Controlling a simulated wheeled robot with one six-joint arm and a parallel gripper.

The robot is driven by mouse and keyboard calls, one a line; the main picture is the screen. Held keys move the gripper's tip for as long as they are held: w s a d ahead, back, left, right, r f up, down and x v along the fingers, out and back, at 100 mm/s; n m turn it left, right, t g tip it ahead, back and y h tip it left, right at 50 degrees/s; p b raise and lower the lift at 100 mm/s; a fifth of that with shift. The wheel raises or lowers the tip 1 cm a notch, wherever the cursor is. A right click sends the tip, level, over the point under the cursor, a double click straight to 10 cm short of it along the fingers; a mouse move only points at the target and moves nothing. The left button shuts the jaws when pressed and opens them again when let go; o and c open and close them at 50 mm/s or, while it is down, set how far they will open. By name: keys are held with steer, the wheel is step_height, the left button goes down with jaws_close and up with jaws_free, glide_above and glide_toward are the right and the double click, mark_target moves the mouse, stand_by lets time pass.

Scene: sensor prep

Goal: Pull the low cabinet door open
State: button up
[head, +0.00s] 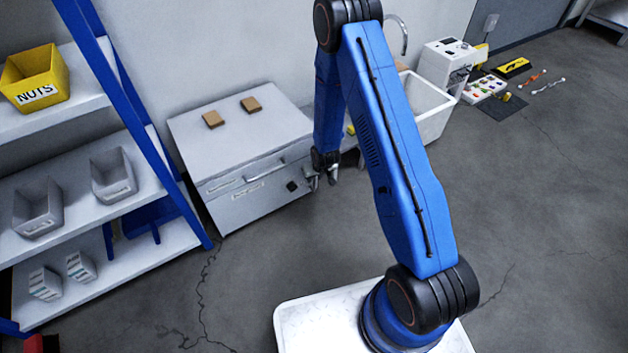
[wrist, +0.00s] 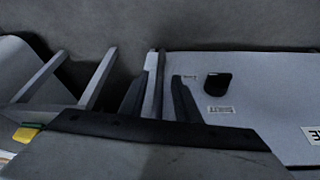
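The low cabinet (head: 240,140) is a pale grey box against the wall. Its front door (head: 250,200) carries a silver bar handle (head: 265,172), a label and a small black knob (head: 292,186). My gripper (head: 323,184) is low at the right end of the door. In the wrist view the grey door panel (wrist: 255,90) fills the right side, with the black knob (wrist: 217,86) on it. My two dark fingers (wrist: 160,78) stand apart there, with a pale upright strip between them. I cannot tell whether they touch it, or whether the door is ajar.
Two brown blocks (head: 231,111) lie on the cabinet top. A blue-framed shelf (head: 180,199) with bins stands left. A white sink (head: 437,108) stands right of the cabinet, partly behind my arm. The floor (head: 250,265) in front is clear.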

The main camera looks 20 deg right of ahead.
mark_target(314, 189)
steer(key=shift+x, duration=1.65)
jaws_close()
